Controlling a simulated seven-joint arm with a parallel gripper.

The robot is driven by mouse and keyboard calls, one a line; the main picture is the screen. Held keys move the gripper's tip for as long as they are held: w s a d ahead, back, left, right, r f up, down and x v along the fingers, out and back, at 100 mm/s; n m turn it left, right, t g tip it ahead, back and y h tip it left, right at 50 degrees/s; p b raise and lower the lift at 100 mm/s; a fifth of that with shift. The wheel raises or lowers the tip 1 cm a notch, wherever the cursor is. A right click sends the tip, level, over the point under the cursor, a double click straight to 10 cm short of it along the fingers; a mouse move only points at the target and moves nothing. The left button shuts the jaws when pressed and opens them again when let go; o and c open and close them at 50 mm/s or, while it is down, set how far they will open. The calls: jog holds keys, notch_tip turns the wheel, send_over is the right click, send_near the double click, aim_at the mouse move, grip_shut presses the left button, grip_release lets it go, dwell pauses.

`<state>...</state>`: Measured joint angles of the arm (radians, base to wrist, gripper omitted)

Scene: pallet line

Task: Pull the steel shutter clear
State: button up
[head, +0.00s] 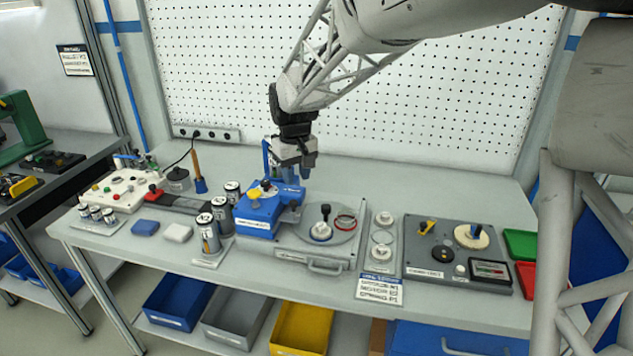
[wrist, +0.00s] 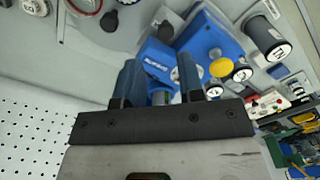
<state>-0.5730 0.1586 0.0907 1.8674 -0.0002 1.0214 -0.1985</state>
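A grey steel plate with a round disc (head: 337,232) lies beside a blue unit (head: 262,208). I cannot tell for certain which part is the shutter. A loop handle (head: 325,270) is on the plate's front edge. The disc carries a black knob on a white ring and a red ring. My gripper (head: 293,172) hangs over the back of the blue unit, away from the front handle. In the wrist view my gripper (wrist: 158,70) has its two blue fingers apart. A grey cylindrical part (wrist: 160,97) and a blue part of the unit show between them, with no visible grip.
Metal cans (head: 208,233) with white lids stand left of the blue unit. A control panel (head: 458,255) with dials is on the right. A white pegboard (head: 360,80) stands behind the bench. Blue, grey and yellow bins (head: 303,326) sit below the bench.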

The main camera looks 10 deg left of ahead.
aim_at(293, 202)
jog(key=shift+w+a+f, duration=0.1)
jog(key=shift+a+f, duration=0.1)
jog(key=shift+a, duration=0.4)
jog(key=shift+f, duration=0.1)
jog(key=shift+f, duration=3.8)
grip_shut()
